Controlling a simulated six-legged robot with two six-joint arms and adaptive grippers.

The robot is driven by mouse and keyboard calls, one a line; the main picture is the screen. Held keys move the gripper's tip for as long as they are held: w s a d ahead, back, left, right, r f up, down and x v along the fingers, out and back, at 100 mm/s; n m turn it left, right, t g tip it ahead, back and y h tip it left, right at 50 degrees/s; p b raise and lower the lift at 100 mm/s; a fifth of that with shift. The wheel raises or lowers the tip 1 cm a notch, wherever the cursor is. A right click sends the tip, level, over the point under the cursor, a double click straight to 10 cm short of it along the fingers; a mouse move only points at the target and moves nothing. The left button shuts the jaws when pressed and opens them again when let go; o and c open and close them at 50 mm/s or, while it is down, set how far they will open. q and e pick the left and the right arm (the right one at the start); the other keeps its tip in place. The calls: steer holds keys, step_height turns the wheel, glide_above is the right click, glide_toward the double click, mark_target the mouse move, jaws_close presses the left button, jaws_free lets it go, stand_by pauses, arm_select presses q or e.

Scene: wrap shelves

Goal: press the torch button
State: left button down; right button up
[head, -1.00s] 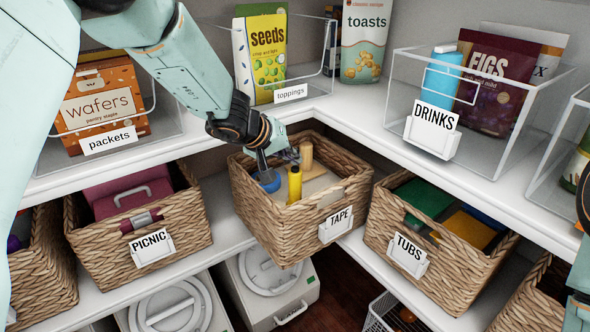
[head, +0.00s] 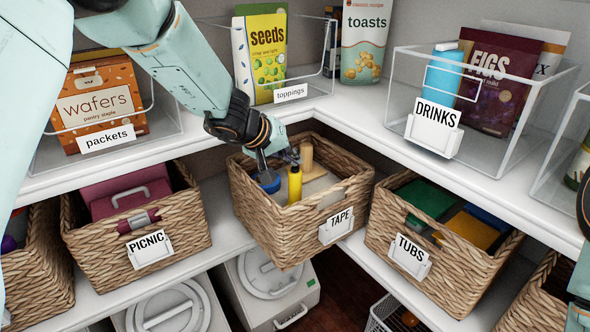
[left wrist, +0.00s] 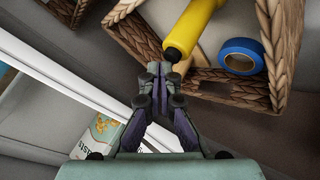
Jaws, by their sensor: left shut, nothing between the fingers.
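The yellow torch (head: 295,186) stands upright in the wicker basket labelled TAPE (head: 290,236), its dark end up. In the left wrist view the torch (left wrist: 193,27) points its black end at my fingertips. My left gripper (head: 291,155) is over the basket, just above and behind the torch's top. In the left wrist view its fingers (left wrist: 159,70) are shut, empty and right beside the black end. I cannot tell whether they touch it. A separate button cannot be made out. Only parts of my right arm show at the right edge.
The upper white shelf (head: 350,112) runs close behind and above.

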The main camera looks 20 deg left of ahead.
mark_target(292, 172)
arm_select(q)
steer(key=shift+r, duration=0.25)
step_height(292, 172, up, 6)
steer(key=p, duration=0.4)
steer(key=shift+f, duration=0.1)
steer(key=shift+f, duration=0.1)
